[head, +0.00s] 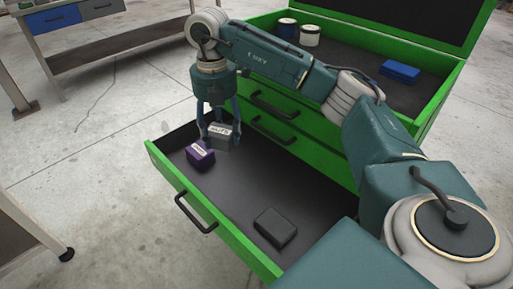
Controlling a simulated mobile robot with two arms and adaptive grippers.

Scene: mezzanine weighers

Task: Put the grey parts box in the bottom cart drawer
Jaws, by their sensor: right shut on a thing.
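The grey parts box (219,136) has a white label on top and is between the fingers of my right gripper (219,128). My right gripper points down and is shut on the box, over the back left part of the open bottom drawer (236,184) of the green cart (436,110). The box is at or just above the drawer floor; I cannot tell whether it touches. A purple box (200,156) with a white label lies in the drawer just left of and nearer than the grey box. My left gripper is not in view.
A black box (275,228) lies in the drawer's right front part; the drawer's middle is clear. The cart top holds a blue box (399,71), a white pot (309,36) and a dark blue pot (287,29). A workbench (99,29) stands at the back left.

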